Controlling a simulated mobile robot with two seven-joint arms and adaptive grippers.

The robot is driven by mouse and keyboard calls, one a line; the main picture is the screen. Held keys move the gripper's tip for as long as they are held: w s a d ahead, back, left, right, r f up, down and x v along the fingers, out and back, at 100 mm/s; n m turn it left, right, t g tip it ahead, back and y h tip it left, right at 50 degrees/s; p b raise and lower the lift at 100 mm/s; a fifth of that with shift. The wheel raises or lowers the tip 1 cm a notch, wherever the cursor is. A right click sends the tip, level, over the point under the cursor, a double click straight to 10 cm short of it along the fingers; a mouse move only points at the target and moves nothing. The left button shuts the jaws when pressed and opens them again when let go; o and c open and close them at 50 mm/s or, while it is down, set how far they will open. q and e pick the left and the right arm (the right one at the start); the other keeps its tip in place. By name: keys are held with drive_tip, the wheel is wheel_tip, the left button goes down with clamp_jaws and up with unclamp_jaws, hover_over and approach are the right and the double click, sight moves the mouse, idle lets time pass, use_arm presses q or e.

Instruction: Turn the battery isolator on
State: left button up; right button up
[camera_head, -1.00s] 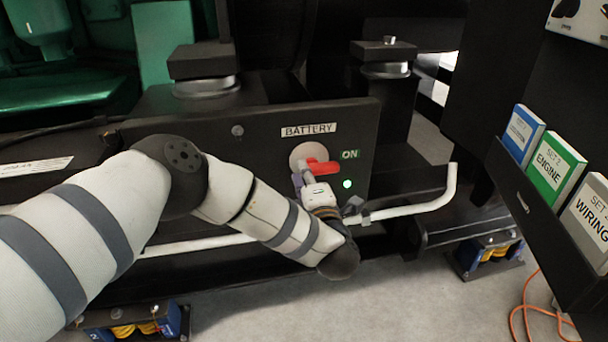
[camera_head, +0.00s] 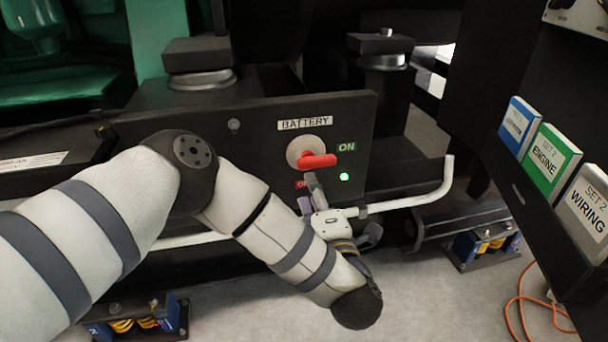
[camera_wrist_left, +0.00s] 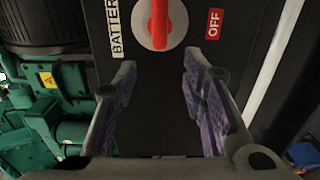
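The battery isolator is a red handle (camera_head: 317,160) on a pale round disc (camera_head: 305,150), mounted on a black panel under a BATTERY label (camera_head: 305,124). The handle points right, towards the ON label (camera_head: 346,147). A green light (camera_head: 344,177) glows below ON. The red OFF label (camera_head: 301,184) is partly hidden by my left gripper (camera_head: 310,186), which is just below the handle and apart from it. In the left wrist view, the left gripper (camera_wrist_left: 158,72) is open and empty, with the red handle (camera_wrist_left: 160,22) beyond its fingertips. My right gripper is not in view.
A white pipe (camera_head: 415,201) runs across below the panel and bends up at the right. A black rack (camera_head: 535,205) with several labelled boxes stands at the right. An orange cable (camera_head: 522,300) lies on the floor. Green machinery (camera_head: 60,75) is at the upper left.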

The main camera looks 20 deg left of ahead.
use_arm(q)
drive_tip(key=v, duration=0.3)
idle(0.4)
